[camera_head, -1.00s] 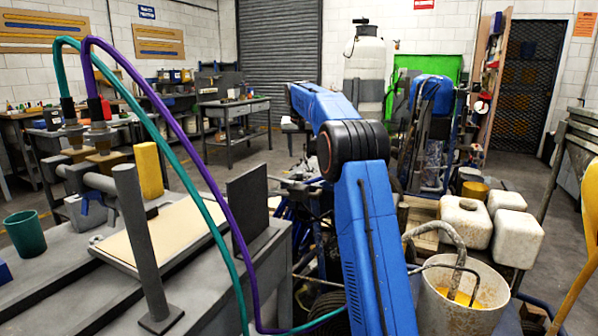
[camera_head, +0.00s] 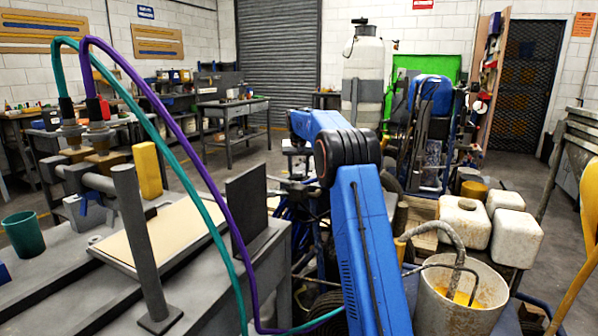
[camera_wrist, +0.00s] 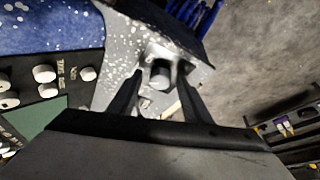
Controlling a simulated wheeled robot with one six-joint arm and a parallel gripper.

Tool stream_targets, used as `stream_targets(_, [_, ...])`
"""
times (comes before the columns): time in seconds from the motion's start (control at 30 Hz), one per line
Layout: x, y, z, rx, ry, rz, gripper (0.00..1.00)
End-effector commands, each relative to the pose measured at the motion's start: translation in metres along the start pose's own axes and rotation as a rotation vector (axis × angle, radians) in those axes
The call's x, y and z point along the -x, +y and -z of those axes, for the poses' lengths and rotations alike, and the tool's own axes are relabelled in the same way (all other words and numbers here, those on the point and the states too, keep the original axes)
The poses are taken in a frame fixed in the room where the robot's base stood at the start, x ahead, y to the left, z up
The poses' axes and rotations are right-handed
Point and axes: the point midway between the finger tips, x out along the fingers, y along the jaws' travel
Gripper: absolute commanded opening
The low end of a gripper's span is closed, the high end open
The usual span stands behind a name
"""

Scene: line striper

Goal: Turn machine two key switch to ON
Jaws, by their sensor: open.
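In the wrist view, my gripper (camera_wrist: 159,77) is open, with its two dark fingers spread. A short, round grey knob (camera_wrist: 160,74) on a paint-speckled grey bracket (camera_wrist: 132,40) shows between the fingertips. It may be the key switch, but no ON marking is readable, and I cannot tell whether the fingers touch it. A dark control panel (camera_wrist: 52,62) with several pale round knobs lies to the left of the fingers. In the head view, my blue arm reaches toward the machines, and I cannot make out the fingers there.
A grey workbench (camera_head: 215,300) with a teal cup (camera_head: 24,235) and purple and teal hoses (camera_head: 187,150) stands at the left. A white bucket (camera_head: 462,295) and pale jugs (camera_head: 465,220) stand at the right. In the wrist view, bare floor (camera_wrist: 255,60) shows at right.

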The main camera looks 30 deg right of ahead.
Motion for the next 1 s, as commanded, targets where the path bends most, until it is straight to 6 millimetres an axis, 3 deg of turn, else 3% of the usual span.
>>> stream_targets(0.07, [0.0001,0.0,0.0,0.0,0.0,0.0,0.45])
stream_targets(0.23, [0.0002,0.0001,0.0,0.0,0.0,0.0,0.07])
stream_targets(0.27, [0.0002,0.0001,0.0,0.0,0.0,0.0,0.04])
stream_targets(0.67, [0.0003,-0.0007,0.0001,-0.058,0.0,-0.025,0.04])
stream_targets(1.0, [-0.0003,-0.0044,0.0006,-0.291,0.0,-0.122,0.04])
